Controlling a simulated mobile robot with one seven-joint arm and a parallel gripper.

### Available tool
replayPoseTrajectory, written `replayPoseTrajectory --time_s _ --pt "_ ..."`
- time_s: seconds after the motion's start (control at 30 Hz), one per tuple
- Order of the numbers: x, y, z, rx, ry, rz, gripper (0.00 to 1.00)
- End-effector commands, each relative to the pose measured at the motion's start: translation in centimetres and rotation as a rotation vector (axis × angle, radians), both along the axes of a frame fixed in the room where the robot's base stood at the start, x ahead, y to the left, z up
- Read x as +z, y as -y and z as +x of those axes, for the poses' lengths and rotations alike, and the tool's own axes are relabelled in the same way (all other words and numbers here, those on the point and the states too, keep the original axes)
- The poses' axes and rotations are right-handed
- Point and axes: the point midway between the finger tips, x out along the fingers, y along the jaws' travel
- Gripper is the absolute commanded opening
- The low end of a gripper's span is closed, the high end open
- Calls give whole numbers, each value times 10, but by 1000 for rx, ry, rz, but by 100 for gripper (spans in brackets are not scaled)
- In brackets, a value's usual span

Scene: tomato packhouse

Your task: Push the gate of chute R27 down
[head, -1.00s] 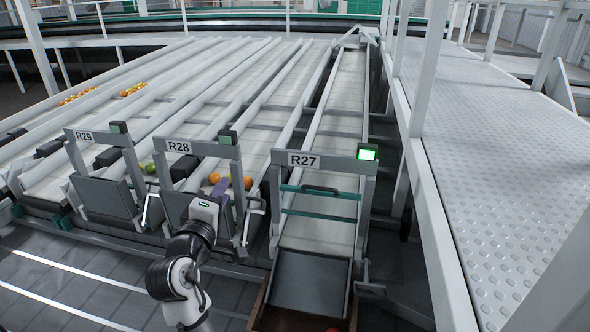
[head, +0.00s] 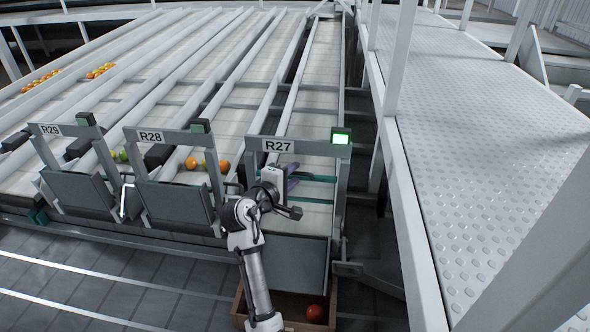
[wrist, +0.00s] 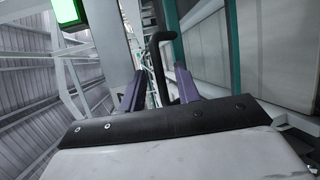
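Chute R27 (head: 317,150) ends under a grey frame with its sign and a lit green lamp. A teal crossbar (head: 320,179) spans it below the sign. A grey plate (head: 290,263) is at the chute's lower end; my arm covers part of it. My gripper (head: 291,180), with purple fingers, is at the left part of the crossbar. In the wrist view my gripper (wrist: 160,84) is open, with a black bent handle (wrist: 156,55) seen between its fingers. I cannot tell whether they touch it. The handle is hidden in the head view.
A brown crate (head: 240,312) with a red tomato (head: 316,313) stands below the chute. Chute R28 (head: 175,204), left, holds orange fruit behind its upright grey panel. R29 (head: 80,192) is farther left. A railing post (head: 395,200) and raised walkway (head: 480,170) border the right.

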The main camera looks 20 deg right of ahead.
Motion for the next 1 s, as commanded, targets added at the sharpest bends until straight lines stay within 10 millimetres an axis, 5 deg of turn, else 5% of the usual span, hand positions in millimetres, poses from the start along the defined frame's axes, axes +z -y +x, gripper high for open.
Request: replayPoseTrajectory --time_s 0.47,0.73,1.0 --pt "-4 13 13 1 0 0 32" --pt "-3 13 13 1 0 0 1" --pt "-3 13 13 1 0 0 0"
